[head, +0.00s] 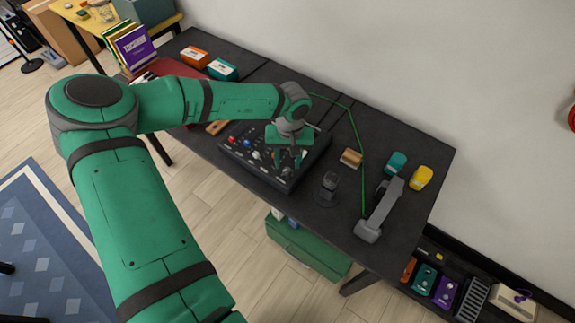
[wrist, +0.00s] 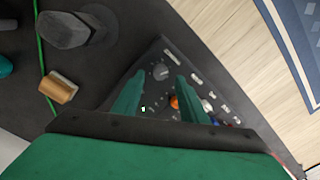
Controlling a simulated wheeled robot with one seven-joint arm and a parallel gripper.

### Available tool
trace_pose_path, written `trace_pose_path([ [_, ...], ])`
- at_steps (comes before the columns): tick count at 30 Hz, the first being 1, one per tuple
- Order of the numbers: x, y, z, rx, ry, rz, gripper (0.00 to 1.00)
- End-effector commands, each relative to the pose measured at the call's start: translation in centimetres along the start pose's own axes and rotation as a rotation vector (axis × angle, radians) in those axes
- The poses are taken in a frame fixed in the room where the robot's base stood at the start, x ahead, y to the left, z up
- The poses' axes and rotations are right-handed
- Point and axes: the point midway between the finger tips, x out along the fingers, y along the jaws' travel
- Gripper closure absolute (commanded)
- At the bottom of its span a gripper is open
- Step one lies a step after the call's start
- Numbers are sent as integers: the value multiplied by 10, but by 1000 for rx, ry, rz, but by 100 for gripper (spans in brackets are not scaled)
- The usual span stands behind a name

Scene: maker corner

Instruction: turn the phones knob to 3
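A black mixer box (head: 252,171) with several coloured knobs lies on the dark table, below my gripper. In the wrist view, a large grey round knob (wrist: 161,72) sits near one end of its panel. It may be the phones knob, but I cannot read its label or setting. My gripper (head: 287,165) hangs over this end of the mixer, fingers pointing down. In the wrist view its two green fingers (wrist: 161,76) are apart, with the grey knob showing between their tips. Nothing is held, and I cannot tell whether either finger touches the knob.
An upright dark object (head: 328,185) stands close right of the mixer; a small tan block (head: 351,158) lies behind it. A green cable (head: 358,135) runs across the table to a grey handset-like object (head: 380,210). Orange (head: 195,57) and teal (head: 222,70) boxes sit farther back.

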Motion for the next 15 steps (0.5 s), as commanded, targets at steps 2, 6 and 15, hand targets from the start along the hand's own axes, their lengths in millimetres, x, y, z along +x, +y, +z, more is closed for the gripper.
trace_pose_path([
  [2, 11, 1, 0, 1, -1, -1, 61],
  [6, 24, 0, 0, 1, 0, 0, 61],
  [15, 30, 0, 0, 1, 0, 1, 61],
])
